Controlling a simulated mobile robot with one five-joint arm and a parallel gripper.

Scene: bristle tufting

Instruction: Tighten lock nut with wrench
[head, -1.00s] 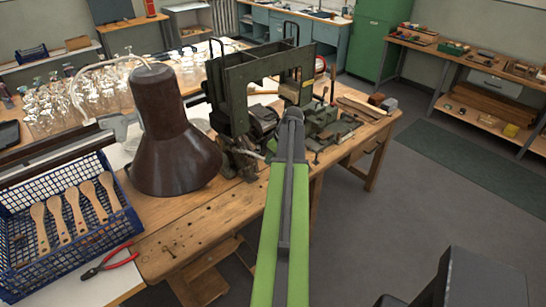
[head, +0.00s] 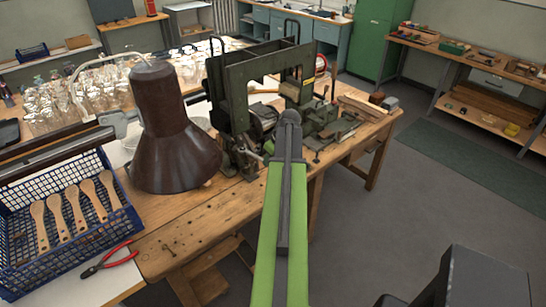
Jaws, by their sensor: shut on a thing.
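The dark green tufting machine (head: 232,92) stands on the wooden bench (head: 200,225), behind the upper end of my arm. My green and grey arm rises from the bottom middle and covers part of the machine's lower front. My gripper is not visible; the far part of the arm is hidden behind the near part. I cannot make out a wrench or the lock nut. Small metal pieces (head: 168,250) lie on the front of the bench, too small to identify.
A brown lamp shade (head: 172,145) stands left of the machine. A blue basket (head: 60,225) with wooden brush bodies and red-handled pliers (head: 108,260) are at the left. Floor (head: 400,210) right of the bench is clear.

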